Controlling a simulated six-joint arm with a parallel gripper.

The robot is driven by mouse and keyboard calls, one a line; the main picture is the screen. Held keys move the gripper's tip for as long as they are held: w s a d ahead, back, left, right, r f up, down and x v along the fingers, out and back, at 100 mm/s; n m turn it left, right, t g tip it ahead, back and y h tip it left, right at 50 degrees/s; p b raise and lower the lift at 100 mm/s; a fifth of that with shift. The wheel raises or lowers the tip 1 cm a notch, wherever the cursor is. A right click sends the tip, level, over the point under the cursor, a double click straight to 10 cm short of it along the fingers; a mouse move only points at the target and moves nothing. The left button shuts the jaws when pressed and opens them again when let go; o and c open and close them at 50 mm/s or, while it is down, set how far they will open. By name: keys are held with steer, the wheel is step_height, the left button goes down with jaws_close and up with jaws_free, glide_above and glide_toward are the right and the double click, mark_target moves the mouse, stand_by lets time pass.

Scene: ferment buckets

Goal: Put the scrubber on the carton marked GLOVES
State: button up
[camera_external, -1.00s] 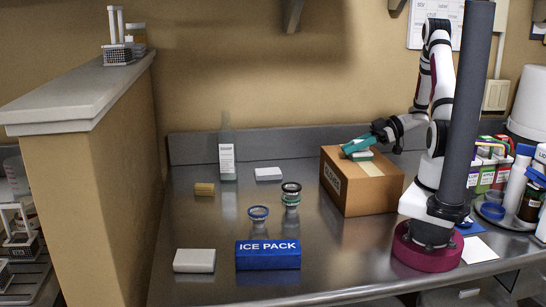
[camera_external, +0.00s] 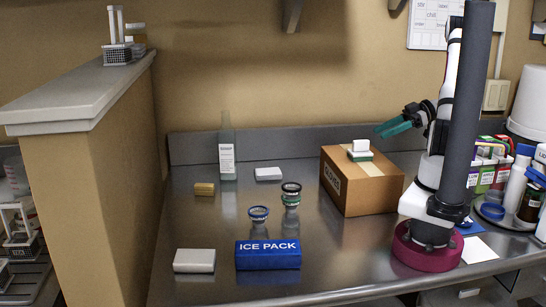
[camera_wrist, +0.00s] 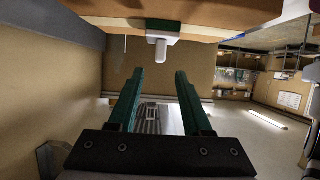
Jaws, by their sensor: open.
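The scrubber (camera_external: 360,152), a white handle block over a green pad, rests on the top of the cardboard carton (camera_external: 375,192). In the wrist view the scrubber (camera_wrist: 160,45) shows upside down at the top, under the carton's edge (camera_wrist: 230,8), beyond my open fingers (camera_wrist: 159,73).
Coloured boxes (camera_external: 487,170) and bottles crowd the right. The front middle of the steel counter is clear.

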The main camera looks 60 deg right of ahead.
steer(key=shift+s+d+r, duration=0.15)
steer(key=shift+s+d, duration=0.1)
steer(key=shift+s, duration=0.05)
steer(key=w+d+r+m+t+h, duration=0.1)
steer(key=w+r+m+h, duration=0.1)
steer(key=w+r+h, duration=0.3)
steer(key=w+d+r+m+h, duration=0.1)
steer(key=w+d+m+h, duration=0.15)
steer(key=w, duration=0.45)
steer(key=w+r+m+t+h, duration=0.1)
steer(key=w+r+m+h, duration=0.25)
steer(key=w+h, duration=0.2)
steer(key=s+a+f+m+g+y, duration=0.2)
steer(key=s+a+g, duration=0.4)
steer(key=s+a, duration=0.7)
steer(key=s+a+f+m+g+y, duration=0.3)
steer(key=s+a, duration=0.9)
steer(key=a, duration=0.5)
steer(key=m+g, duration=0.1)
steer(key=g, duration=0.1)
steer(key=shift+s+a+f+m+g, duration=0.25)
steer(key=shift+s+a+m+g, duration=0.05)
steer(key=shift+s+a+g, duration=0.1)
